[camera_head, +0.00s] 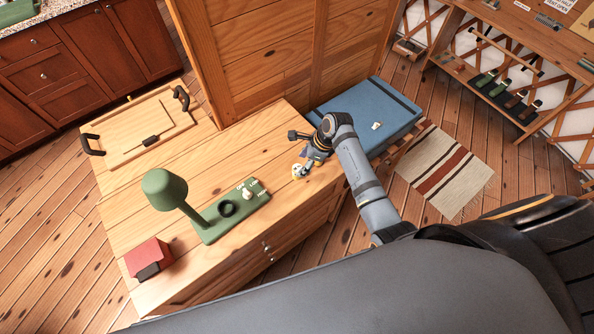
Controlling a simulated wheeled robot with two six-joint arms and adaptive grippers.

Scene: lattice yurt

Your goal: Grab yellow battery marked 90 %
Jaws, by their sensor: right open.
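My right gripper (305,164) is low over the right part of the wooden cabinet top (228,155), and its jaws are open. A small pale object with some yellow (298,172) shows at its fingertips, partly covered by them. I cannot tell whether they touch it, and no 90 % marking is readable, so I cannot confirm it is the yellow battery. My left gripper is not in view.
A green desk lamp (165,189) on a green base (236,212), a red-and-black box (149,258) and a wooden tray with black handles (141,127) stand on the cabinet. A blue case (368,104) lies beyond my right gripper. A shelf unit (500,75) stands far right.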

